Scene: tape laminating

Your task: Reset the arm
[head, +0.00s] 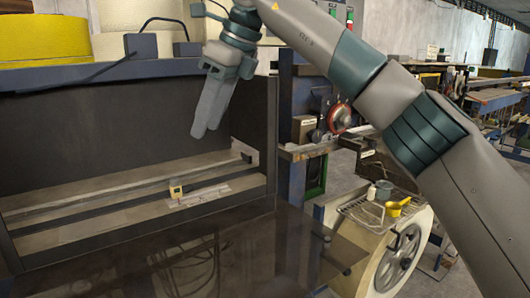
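My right arm comes in from the right and reaches up and across the top of the head view. Its gripper (208,133) hangs down in front of the dark back panel of the machine, near the panel's right end. The two fingers look close together, and no object shows between them. From this angle I cannot tell whether a small gap is left. The gripper is above the machine's bed and apart from it. My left gripper is not in the head view.
A glossy dark tabletop (240,255) lies in front. To the right are a wire rack (372,215) with a yellow scoop (397,208) and a large wheel (398,258). Yellow rolls (45,38) stand at upper left.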

